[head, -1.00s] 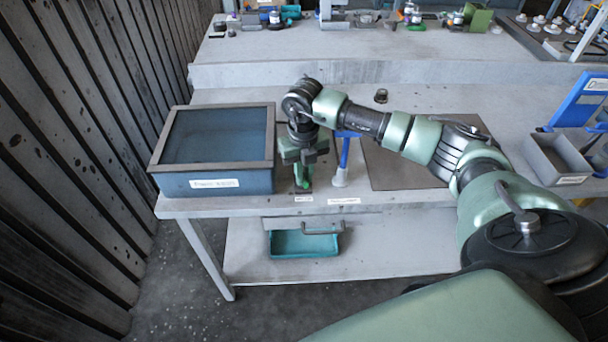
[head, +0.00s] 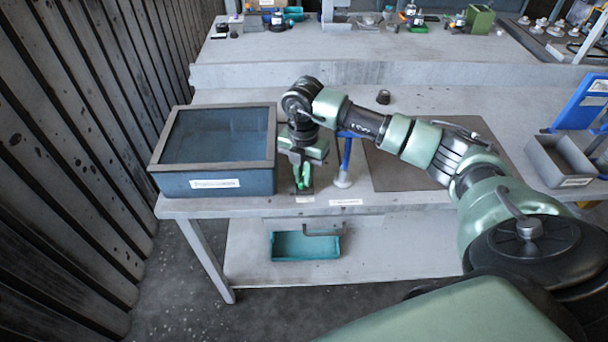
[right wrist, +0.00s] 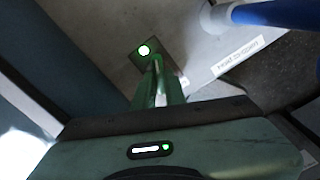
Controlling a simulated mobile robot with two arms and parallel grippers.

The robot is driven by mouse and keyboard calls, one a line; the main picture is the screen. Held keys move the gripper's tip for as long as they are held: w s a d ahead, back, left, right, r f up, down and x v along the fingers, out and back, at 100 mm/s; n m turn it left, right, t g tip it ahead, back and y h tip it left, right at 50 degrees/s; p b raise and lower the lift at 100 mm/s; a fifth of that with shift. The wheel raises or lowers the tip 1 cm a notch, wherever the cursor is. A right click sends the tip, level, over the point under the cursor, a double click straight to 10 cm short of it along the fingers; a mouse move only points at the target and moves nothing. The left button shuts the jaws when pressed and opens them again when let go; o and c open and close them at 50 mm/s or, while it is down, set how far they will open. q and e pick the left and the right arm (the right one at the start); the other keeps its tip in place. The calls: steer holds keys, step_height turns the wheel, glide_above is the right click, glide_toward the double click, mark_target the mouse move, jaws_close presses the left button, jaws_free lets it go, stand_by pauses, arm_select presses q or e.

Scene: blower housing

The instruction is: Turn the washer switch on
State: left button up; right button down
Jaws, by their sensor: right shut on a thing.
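The washer is a blue-grey box with a dark frame (head: 214,183) at the left end of the bench, with a label on its front. The small dark plate of the washer switch (right wrist: 133,62) is on the bench beside the washer. A bright white-green light shows on it in the right wrist view. My right gripper (head: 303,186) points down at the plate. Its green fingers (right wrist: 157,72) are close together, shut on the switch, whose lever they mostly hide. My left gripper is not in view.
A blue-handled tool on a white foot (head: 344,178) stands close to the right of my gripper. A dark mat (head: 395,172) lies under my arm. A grey bin (head: 560,160) stands at the right. A teal tray (head: 306,246) sits below the bench top.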

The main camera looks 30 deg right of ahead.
steer(key=shift+w+r+m, duration=0.1)
steer(key=shift+m, duration=0.3)
steer(key=c, duration=1.5)
jaws_free()
steer(key=shift+o, duration=0.2)
step_height(320, 180, up, 8)
steer(key=shift+f+b, duration=0.1)
steer(key=shift+b, duration=0.8)
steer(key=shift+f, duration=0.1)
